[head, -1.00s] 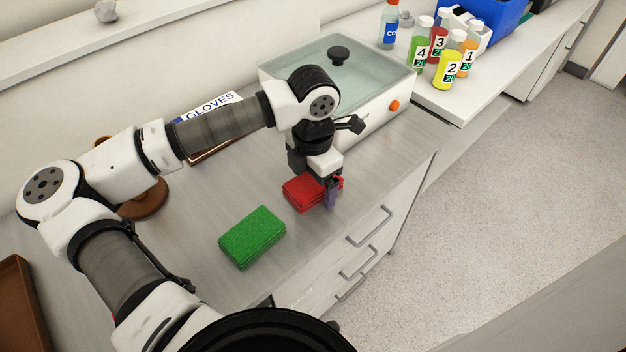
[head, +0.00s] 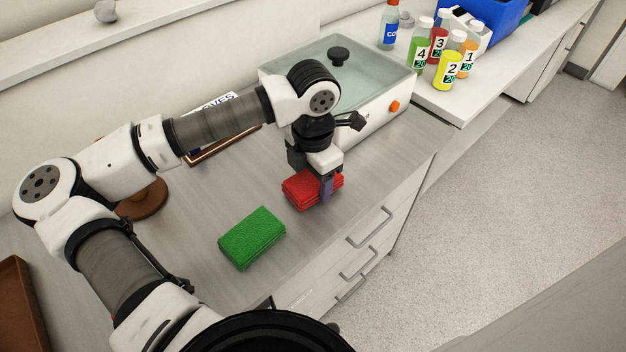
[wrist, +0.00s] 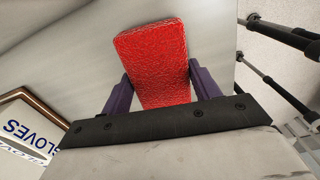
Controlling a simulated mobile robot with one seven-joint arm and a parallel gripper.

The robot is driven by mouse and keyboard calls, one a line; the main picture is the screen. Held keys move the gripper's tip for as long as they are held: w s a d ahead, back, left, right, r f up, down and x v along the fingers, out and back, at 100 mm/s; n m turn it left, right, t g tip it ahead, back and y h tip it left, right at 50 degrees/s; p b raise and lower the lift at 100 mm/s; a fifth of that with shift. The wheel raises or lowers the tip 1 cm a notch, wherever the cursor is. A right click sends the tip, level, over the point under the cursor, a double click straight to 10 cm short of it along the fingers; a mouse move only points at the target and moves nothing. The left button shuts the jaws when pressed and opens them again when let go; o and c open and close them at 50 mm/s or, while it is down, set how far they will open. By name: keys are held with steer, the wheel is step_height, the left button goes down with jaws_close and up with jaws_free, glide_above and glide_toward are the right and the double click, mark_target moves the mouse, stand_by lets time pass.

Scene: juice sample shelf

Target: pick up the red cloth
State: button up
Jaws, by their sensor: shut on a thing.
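The red cloth (head: 302,192) is a folded stack on the grey counter, near its front edge, above the drawers. My gripper (head: 327,188) reaches down over the right part of it and is shut on it. In the wrist view the red cloth (wrist: 155,65) lies between the two purple fingers of my gripper (wrist: 160,92), one at each side. The head view shows only one finger clearly; the other is hidden. I cannot tell any gap between the cloth and the counter.
A folded green cloth (head: 252,238) lies to the left and nearer. A lidded water bath (head: 370,105) stands behind my gripper. A framed GLOVES sign (wrist: 25,130) is at the back. Several numbered bottles (head: 448,70) stand at the upper right. Drawer handles (head: 370,228) project below the counter edge.

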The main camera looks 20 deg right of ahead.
mark_target(314, 180)
step_height(314, 180, up, 19)
steer(key=b, duration=0.3)
steer(key=o, duration=0.4)
steer(key=c, duration=0.3)
steer(key=shift+s, duration=0.1)
stand_by(0.5)
